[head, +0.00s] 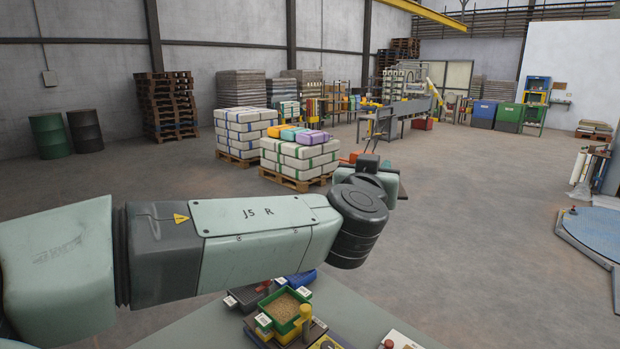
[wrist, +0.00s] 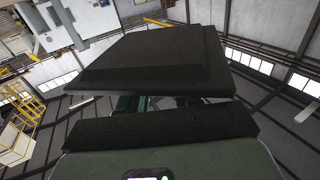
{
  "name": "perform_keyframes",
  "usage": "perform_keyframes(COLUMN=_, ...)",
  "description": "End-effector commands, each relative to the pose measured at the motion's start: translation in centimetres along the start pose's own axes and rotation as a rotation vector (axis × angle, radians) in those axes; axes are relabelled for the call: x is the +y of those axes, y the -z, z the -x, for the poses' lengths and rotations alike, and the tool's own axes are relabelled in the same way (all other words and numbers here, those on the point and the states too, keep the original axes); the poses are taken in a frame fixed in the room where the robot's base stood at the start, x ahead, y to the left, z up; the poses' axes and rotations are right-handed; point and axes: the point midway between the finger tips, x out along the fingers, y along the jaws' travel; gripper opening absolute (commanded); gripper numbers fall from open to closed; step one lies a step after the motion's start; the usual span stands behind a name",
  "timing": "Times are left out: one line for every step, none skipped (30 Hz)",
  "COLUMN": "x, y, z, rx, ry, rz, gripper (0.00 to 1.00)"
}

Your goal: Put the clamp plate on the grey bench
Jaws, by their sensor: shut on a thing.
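A dark, flat plate, which I take to be the clamp plate (wrist: 150,55), fills the upper middle of the wrist view. My gripper (wrist: 155,103) is shut on it; the fingers show only as small teal parts below its edge. In the head view my wrist hides most of the gripper and the plate, and the arm reaches out to the right, in the air. A grey bench (head: 378,122) on legs stands far back, right of centre. A grey-green worktop (head: 190,328) lies close by, below my arm.
The near worktop carries a green tray of grain (head: 284,307), dark boxes and a yellow knob (head: 305,311). Pallets of white sacks (head: 300,160) stand beyond my arm. A blue round platform (head: 597,232) is at the right. The floor between is clear.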

Motion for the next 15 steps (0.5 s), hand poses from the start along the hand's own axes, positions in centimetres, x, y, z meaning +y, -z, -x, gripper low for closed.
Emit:
perform_keyframes(x=0.1, y=0.6, z=0.0, rx=0.000, ry=0.016, rz=-0.007, gripper=0.00)
perform_keyframes(x=0.1, y=0.8, z=0.1, rx=0.000, ry=0.023, rz=-0.007, gripper=0.00)
perform_keyframes(x=0.2, y=1.2, z=0.1, rx=0.000, ry=0.029, rz=-0.005, gripper=0.00)
perform_keyframes(x=0.3, y=1.3, z=0.1, rx=0.000, ry=0.033, rz=-0.005, gripper=0.00)
perform_keyframes(x=0.3, y=1.5, z=0.1, rx=0.000, ry=0.036, rz=-0.004, gripper=0.00)
perform_keyframes(x=0.3, y=1.6, z=0.1, rx=0.000, ry=0.040, rz=-0.003, gripper=0.00)
perform_keyframes(x=0.4, y=1.7, z=0.1, rx=0.000, ry=0.043, rz=-0.005, gripper=0.00)
perform_keyframes(x=0.4, y=1.8, z=0.1, rx=0.000, ry=0.045, rz=-0.005, gripper=0.00)
perform_keyframes(x=0.3, y=1.8, z=0.1, rx=0.000, ry=0.047, rz=-0.006, gripper=0.00)
perform_keyframes(x=0.3, y=1.8, z=0.1, rx=-0.001, ry=0.048, rz=-0.006, gripper=0.00)
perform_keyframes(x=0.3, y=1.8, z=0.1, rx=0.000, ry=0.048, rz=-0.006, gripper=0.00)
perform_keyframes(x=0.3, y=1.8, z=0.1, rx=-0.001, ry=0.048, rz=-0.006, gripper=0.00)
perform_keyframes(x=0.4, y=1.8, z=0.1, rx=-0.001, ry=0.047, rz=-0.005, gripper=0.00)
perform_keyframes(x=0.3, y=1.8, z=0.1, rx=-0.001, ry=0.047, rz=-0.004, gripper=0.00)
perform_keyframes(x=0.3, y=1.8, z=0.1, rx=-0.002, ry=0.047, rz=-0.004, gripper=0.00)
